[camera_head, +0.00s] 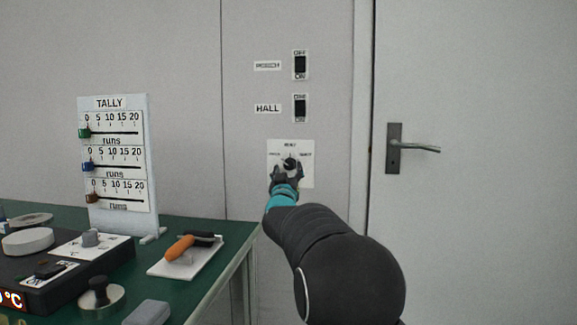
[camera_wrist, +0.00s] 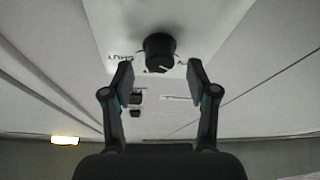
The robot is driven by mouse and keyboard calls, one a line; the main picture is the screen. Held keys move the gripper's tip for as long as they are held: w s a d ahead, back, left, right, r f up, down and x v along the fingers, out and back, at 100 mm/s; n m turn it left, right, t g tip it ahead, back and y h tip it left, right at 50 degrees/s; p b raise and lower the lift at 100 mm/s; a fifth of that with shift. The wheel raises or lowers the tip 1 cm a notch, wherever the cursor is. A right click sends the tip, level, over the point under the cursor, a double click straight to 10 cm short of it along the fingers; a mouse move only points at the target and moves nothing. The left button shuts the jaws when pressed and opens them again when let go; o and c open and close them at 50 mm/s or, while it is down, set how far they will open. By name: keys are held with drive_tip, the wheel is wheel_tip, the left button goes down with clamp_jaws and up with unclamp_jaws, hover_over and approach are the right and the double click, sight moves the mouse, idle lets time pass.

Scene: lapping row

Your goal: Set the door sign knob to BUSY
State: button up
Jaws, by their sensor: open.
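The door sign knob (camera_head: 290,163) is a round black knob on a white plate (camera_head: 304,181) on the wall. Small words stand around it, too small to read surely. In the wrist view the knob (camera_wrist: 160,48) is at the top middle, with a light pointer mark on its face; I cannot tell which word it marks. My gripper (camera_head: 287,172) is right in front of the plate, covering its lower left part in the head view. In the wrist view my gripper (camera_wrist: 159,70) is open, its two fingers apart, one on each side of the knob's line. I cannot tell whether they touch it.
Two wall switches, an upper one (camera_head: 300,64) and one labelled HALL (camera_head: 300,108), sit above the plate. A door with a lever handle (camera_head: 415,148) is to the right. A green bench (camera_head: 215,262) at left holds a TALLY board (camera_head: 118,104) and an orange-handled tool (camera_head: 179,248).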

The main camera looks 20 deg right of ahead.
drive_tip(key=shift+x, duration=1)
clamp_jaws()
